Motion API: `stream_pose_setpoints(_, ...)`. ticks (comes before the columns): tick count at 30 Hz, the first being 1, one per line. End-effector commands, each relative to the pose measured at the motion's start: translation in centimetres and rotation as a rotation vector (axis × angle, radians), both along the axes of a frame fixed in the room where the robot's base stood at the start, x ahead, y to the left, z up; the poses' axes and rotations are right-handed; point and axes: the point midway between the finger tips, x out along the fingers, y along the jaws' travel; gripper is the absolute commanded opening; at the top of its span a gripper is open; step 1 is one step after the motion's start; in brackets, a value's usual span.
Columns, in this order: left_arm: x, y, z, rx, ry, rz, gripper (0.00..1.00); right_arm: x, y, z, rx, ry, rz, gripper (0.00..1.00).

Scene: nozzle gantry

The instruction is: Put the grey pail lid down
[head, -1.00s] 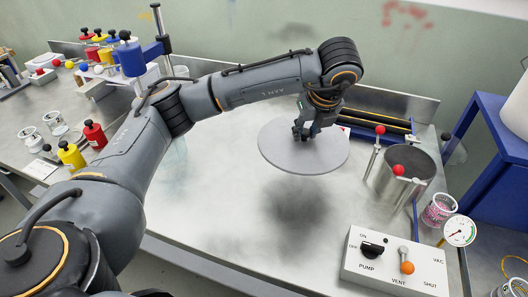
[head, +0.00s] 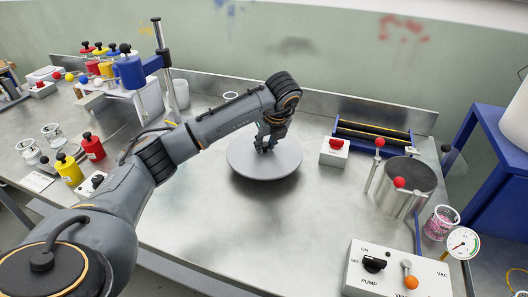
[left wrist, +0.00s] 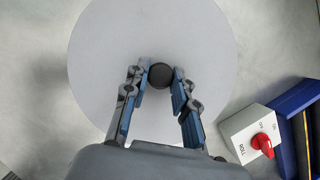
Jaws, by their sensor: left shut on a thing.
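The grey pail lid (head: 284,166) is a flat round disc, roughly level, low over the middle of the steel table. A dark shadow lies close under its front edge; I cannot tell whether it touches the table. My left gripper (head: 265,146) is above the lid's centre, shut on it. In the left wrist view the lid (left wrist: 105,45) fills the middle, and its round black knob (left wrist: 160,75) is between the fingertips of the left gripper (left wrist: 159,78). My right gripper is not in view.
The steel table (head: 210,240) is clear in front of the lid. Paint containers (head: 93,148) stand at left.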

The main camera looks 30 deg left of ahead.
Motion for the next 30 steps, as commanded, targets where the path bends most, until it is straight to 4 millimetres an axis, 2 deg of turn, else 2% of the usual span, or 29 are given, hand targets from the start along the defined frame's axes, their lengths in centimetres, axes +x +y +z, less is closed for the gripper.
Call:
stream_pose_setpoints(3, 0.1, 0.8, -1.4, 0.001, 0.005, 0.002, 0.0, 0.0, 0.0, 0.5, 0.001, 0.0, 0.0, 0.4)
stream_pose_setpoints(9, 0.1, 0.7, -3.7, 0.0, 0.002, 0.0, 0.0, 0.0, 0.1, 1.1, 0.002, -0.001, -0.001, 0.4)
stream_pose_setpoints(19, 0.1, 0.7, -4.1, 0.0, 0.001, 0.0, 0.0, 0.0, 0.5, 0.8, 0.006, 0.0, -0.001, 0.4)
stream_pose_setpoints(20, 0.1, 0.7, -4.1, 0.0, 0.001, 0.0, 0.33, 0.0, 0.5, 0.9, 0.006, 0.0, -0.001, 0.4)
stream_pose_setpoints(22, 0.1, 0.7, -4.0, 0.0, 0.001, 0.0, 0.47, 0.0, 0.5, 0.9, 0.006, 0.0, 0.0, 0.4)
stream_pose_setpoints(23, 0.1, 0.7, -4.0, 0.0, 0.001, 0.0, 0.49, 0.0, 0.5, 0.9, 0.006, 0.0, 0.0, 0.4)
stream_pose_setpoints(30, 0.1, 0.7, -4.0, 0.0, 0.001, 0.0, 0.49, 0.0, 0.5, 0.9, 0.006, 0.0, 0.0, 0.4)
